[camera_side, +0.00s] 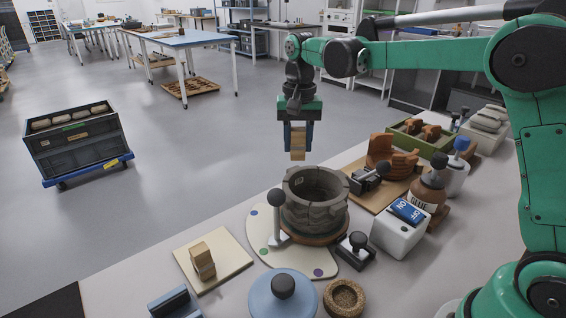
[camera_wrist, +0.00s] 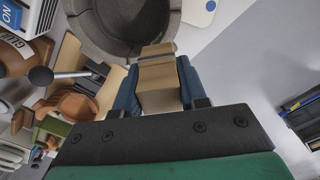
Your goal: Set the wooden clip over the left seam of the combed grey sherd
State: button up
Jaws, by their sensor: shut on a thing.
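My gripper (camera_side: 298,140) is shut on a wooden clip (camera_side: 298,147) and holds it in the air above and behind the grey pot. In the wrist view the clip (camera_wrist: 158,80) sits between the two blue fingers, its far end overlapping the view of the pot's rim. The grey pot (camera_side: 315,205) is built of sherds and stands on a round brown base (camera_side: 318,238). It also shows at the top of the wrist view (camera_wrist: 105,45). I cannot tell which sherd is the combed one, and its left seam is not clear at this size.
A grey lever with a ball knob (camera_side: 278,205) stands at the pot's left. A second wooden clip (camera_side: 202,262) rests on a cream board (camera_side: 232,258). A black-knobbed clamp (camera_side: 356,246), a white switch box (camera_side: 398,228) and a glue jar (camera_side: 428,190) stand right of the pot.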

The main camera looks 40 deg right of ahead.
jog(key=shift+s+d+f+m, duration=0.35)
jog(key=shift+d+f, duration=0.1)
jog(key=shift+d, duration=0.25)
jog(key=shift+s+d+f+m, duration=0.3)
jog(key=shift+d+f, duration=0.1)
jog(key=shift+d, duration=0.25)
jog(key=shift+s+d+f+m, duration=0.35)
jog(key=shift+d+f, duration=0.1)
jog(key=shift+d, duration=0.25)
jog(key=shift+f, duration=0.75)
dwell(0.5)
dwell(0.4)
jog(key=o, duration=0.9)
jog(key=shift+r, duration=0.1)
jog(key=shift+r, duration=2.15)
